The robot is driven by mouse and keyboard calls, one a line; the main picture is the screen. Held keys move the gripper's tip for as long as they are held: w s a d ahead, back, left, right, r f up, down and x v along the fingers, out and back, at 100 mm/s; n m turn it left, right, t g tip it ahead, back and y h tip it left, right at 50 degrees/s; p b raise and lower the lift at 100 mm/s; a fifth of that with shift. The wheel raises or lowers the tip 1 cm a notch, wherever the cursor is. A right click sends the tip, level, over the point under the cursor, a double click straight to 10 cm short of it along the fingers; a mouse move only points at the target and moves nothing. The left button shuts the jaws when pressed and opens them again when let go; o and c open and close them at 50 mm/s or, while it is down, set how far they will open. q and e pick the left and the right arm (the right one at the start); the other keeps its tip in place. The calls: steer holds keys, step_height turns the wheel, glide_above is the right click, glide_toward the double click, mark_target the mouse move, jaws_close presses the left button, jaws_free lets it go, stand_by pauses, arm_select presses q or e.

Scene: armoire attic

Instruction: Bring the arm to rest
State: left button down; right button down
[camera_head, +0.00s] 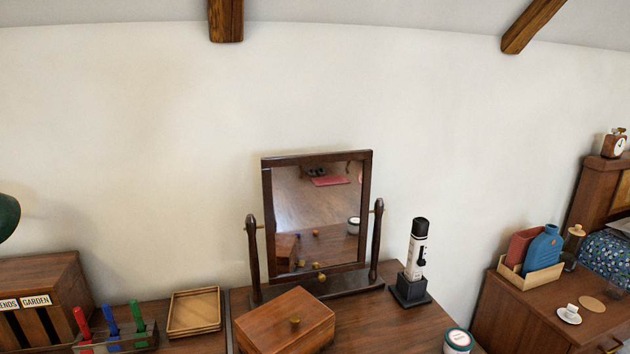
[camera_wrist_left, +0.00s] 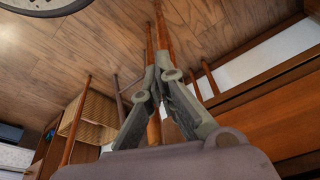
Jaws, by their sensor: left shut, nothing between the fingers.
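My left gripper (camera_wrist_left: 159,72) shows in the left wrist view. Its two grey fingers come together at the tips and hold nothing. Behind them are a wooden plank floor (camera_wrist_left: 75,45) and slim wooden legs (camera_wrist_left: 163,35) of furniture. No arm or gripper of mine shows in the head view, and my right gripper is in neither view.
In the head view a tilting mirror (camera_head: 318,215) stands on a wooden dresser top, with a wooden box (camera_head: 285,322), a tray (camera_head: 194,311) and a black-and-white device (camera_head: 417,255) around it. In the wrist view, brown furniture (camera_wrist_left: 270,110) stands close on the right.

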arm_select(q)
step_height(320, 180, down, 12)
steer(key=s, duration=0.2)
steer(key=s+a+f+g+p, duration=0.2)
steer(key=s+a+f, duration=0.1)
steer(key=s+f, duration=1.4)
steer(key=shift+s, duration=0.45)
steer(key=shift+a+f, duration=0.1)
